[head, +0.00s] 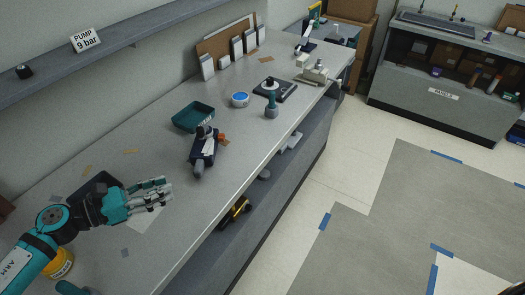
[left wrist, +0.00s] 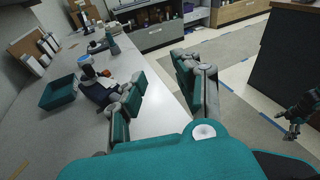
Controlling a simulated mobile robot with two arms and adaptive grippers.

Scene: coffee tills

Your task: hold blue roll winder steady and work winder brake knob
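The blue roll winder (head: 203,152) is a dark navy device on the grey counter, with a small orange knob (head: 222,138) on its right side. Some white shows on its body. It also appears in the left wrist view (left wrist: 97,88), partly behind a finger, with its orange knob (left wrist: 104,73) visible. My left gripper (head: 160,189) is open and empty above the counter, nearer than the winder and apart from it. Its spread fingers show in the left wrist view (left wrist: 160,90). My right gripper (left wrist: 293,115) is at that view's right edge, away from the counter, with fingers apart.
A teal tray (head: 193,117) stands behind the winder. A blue-and-white round roll (head: 240,99) and a teal grinder-like tool (head: 271,106) stand farther along the counter (head: 150,235). A yellow tin (head: 60,264) is beside my left arm. A shelf (head: 130,35) runs along the wall.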

